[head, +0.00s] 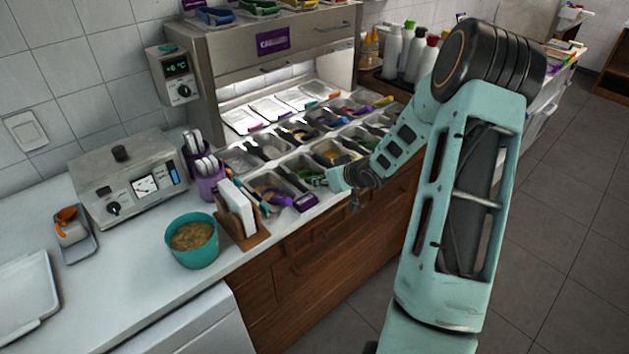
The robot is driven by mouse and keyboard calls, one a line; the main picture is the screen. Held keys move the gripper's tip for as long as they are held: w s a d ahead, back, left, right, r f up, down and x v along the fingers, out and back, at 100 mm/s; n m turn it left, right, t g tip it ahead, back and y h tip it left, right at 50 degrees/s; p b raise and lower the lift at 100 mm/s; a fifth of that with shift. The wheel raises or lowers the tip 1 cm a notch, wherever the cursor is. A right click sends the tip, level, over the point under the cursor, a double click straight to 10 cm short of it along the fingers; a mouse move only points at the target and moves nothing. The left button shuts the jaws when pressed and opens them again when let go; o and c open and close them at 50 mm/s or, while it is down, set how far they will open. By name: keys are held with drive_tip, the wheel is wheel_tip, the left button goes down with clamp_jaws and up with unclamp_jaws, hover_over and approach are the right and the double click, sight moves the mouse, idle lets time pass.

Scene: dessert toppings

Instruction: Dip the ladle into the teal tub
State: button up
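The teal tub (192,258) stands on the white counter, left of the middle, and is filled with a lumpy brown mass. What looks like the ladle, a pale cup with an orange handle (67,214), rests on a small grey tray (82,246) at the left. I cannot make out its full shape. My gripper (355,203) is at the front edge of the topping station, well to the right of the tub and the ladle. It is small and mostly hidden by my wrist, so I cannot see its opening or whether it holds anything.
A paper holder (240,215) and purple cups (209,182) stand right of the tub. A grey appliance (127,180) stands behind it. Topping bins (270,187) with scoops fill the station. Bottles (392,52) stand at the back right. Clear counter (112,290) lies left of the tub.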

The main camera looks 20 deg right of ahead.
clamp_jaws()
drive_tip(key=shift+r, duration=0.15)
wheel_tip(320, 180, up, 11)
drive_tip(key=p, duration=1.1)
drive_tip(key=shift+r+p, duration=0.1)
drive_tip(key=shift+p, duration=0.2)
drive_tip(key=shift+r, duration=0.75)
